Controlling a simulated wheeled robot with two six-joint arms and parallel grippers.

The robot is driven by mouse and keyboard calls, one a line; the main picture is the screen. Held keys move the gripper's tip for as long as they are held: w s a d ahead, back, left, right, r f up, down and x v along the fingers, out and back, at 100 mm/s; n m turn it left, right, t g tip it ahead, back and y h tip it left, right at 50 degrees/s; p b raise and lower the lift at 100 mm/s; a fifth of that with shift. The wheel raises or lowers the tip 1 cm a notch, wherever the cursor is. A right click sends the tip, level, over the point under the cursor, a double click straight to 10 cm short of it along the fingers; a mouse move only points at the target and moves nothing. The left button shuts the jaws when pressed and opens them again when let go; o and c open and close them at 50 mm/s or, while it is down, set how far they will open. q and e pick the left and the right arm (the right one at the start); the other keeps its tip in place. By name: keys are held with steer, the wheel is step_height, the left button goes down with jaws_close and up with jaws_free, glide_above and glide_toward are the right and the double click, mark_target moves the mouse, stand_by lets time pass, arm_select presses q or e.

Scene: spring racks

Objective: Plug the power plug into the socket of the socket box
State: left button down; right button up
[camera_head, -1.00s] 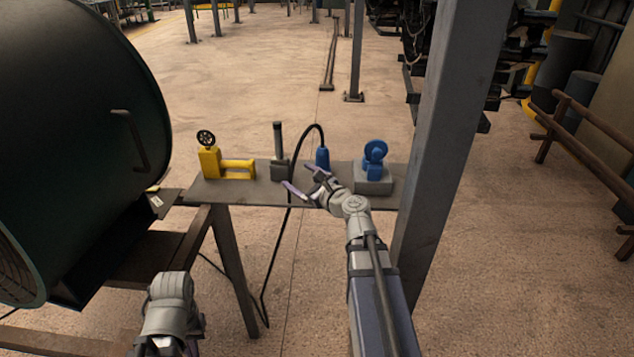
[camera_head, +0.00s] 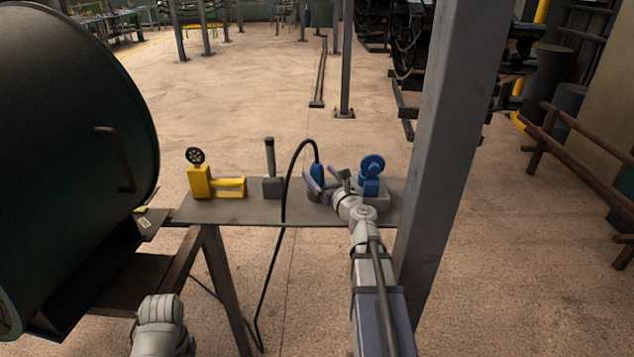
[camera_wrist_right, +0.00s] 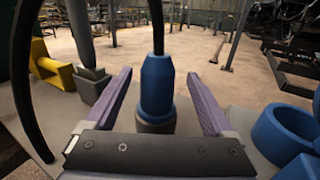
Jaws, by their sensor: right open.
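The blue power plug (camera_head: 317,172) stands upright in a grey holder on the narrow shelf. A black cable leaves its top and loops over to the left. In the right wrist view the plug (camera_wrist_right: 157,88) is between the two purple fingers of my right gripper (camera_wrist_right: 158,76), with a gap on each side. The right gripper is open and empty. The socket box is probably the grey block with blue fittings and a round blue lid (camera_head: 372,166), just right of the plug; its opening is not clear. Of my left arm only a wrist part shows at bottom left.
A yellow device with a black wheel (camera_head: 199,180) and a grey block with an upright handle (camera_head: 271,183) share the shelf (camera_head: 238,214). A grey post (camera_head: 444,150) stands close on the right. A large dark drum (camera_head: 75,150) fills the left.

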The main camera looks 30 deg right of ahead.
steer(key=w, duration=0.5)
steer(key=shift+d+r, duration=0.1)
steer(key=shift+r, duration=0.05)
steer(key=shift+c, duration=0.4)
jaws_close()
